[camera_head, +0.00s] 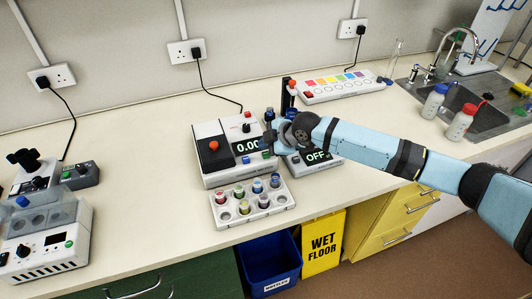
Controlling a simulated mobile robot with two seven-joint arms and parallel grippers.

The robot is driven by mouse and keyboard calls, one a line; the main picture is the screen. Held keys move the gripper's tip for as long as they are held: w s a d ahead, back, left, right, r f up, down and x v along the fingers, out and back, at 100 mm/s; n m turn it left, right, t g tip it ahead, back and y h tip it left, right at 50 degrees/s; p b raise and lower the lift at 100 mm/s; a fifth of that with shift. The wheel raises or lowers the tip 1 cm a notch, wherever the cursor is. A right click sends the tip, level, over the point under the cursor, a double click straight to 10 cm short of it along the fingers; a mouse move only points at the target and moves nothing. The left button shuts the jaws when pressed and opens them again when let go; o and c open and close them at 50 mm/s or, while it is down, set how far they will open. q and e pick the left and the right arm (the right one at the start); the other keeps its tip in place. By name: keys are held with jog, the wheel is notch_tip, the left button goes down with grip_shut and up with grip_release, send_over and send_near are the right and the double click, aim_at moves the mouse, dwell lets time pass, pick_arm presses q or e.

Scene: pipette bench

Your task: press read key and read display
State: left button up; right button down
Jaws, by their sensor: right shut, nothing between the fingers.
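My right gripper (268,142) is shut and empty, over the right edge of this instrument, close above the green key. I cannot tell whether it touches. A second instrument beside it has a display (318,155) reading "OFF". My left gripper is not in view.
A white rack (222,218) with several coloured-cap vials stands in front of the instrument. A long device with coloured squares (345,99) lies behind my right arm. Bottles (461,123) and a sink are at right; more devices (48,241) at left. Bench between is clear.

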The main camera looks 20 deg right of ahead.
aim_at(266, 155)
dwell(0.4)
jog(key=shift+f, duration=0.45)
jog(key=shift+f, duration=0.5)
dwell(0.5)
jog(key=shift+r, duration=0.1)
jog(key=shift+r+p, duration=0.6)
jog(key=shift+r, duration=0.3)
notch_tip(266, 155, up, 6)
jog(key=p, duration=0.5)
dwell(0.6)
